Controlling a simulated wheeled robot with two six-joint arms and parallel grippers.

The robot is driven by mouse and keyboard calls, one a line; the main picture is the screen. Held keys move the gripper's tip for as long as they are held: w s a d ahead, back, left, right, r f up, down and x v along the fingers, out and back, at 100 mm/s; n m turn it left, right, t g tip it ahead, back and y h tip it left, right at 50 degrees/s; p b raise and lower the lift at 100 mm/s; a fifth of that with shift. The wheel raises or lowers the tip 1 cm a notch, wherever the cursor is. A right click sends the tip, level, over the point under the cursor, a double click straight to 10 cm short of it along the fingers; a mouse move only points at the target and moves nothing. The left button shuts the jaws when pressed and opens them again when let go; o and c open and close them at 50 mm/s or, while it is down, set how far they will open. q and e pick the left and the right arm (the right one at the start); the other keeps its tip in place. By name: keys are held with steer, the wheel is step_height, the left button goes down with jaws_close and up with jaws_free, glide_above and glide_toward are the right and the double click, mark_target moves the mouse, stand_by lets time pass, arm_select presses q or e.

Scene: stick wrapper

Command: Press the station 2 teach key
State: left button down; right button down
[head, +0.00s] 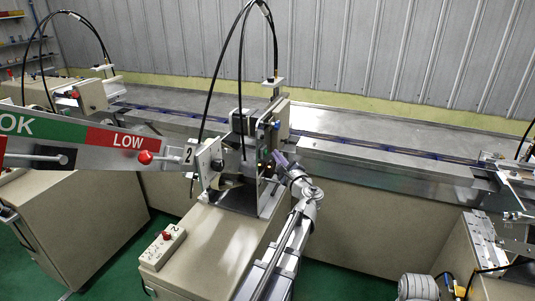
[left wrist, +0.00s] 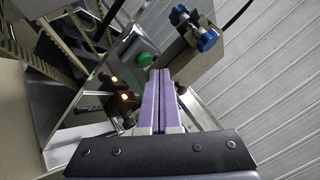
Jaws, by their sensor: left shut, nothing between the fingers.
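In the left wrist view the shut fingers (left wrist: 158,76) point at the machine's metal panel. A green round button (left wrist: 145,60) on the panel is just beyond the fingertips, slightly left; contact cannot be told. Two small orange lights (left wrist: 124,97) glow on the panel. No key label is readable. My right gripper is not in view.
Blue knobs (left wrist: 208,40) stick out close to the fingers. A conveyor (head: 370,155) runs behind the machine. A control box with a red button (head: 163,248) sits on the cabinet in front. An OK/LOW gauge board (head: 80,139) crosses the left, and black cables (head: 240,60) arch above.

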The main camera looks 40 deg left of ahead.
arm_select(q)
steer(key=shift+a, duration=0.25)
stand_by(0.6)
steer(key=shift+s+a, duration=0.1)
steer(key=shift+a, duration=0.1)
steer(key=shift+s+a, duration=0.1)
steer(key=shift+a, duration=0.35)
stand_by(0.8)
steer(key=shift+w+d, duration=0.2)
steer(key=shift+d, duration=0.65)
steer(key=shift+d, duration=0.1)
steer(key=d, duration=0.2)
steer(key=w+d, duration=0.1)
steer(key=d, duration=0.1)
steer(key=shift+d, duration=0.35)
stand_by(0.8)
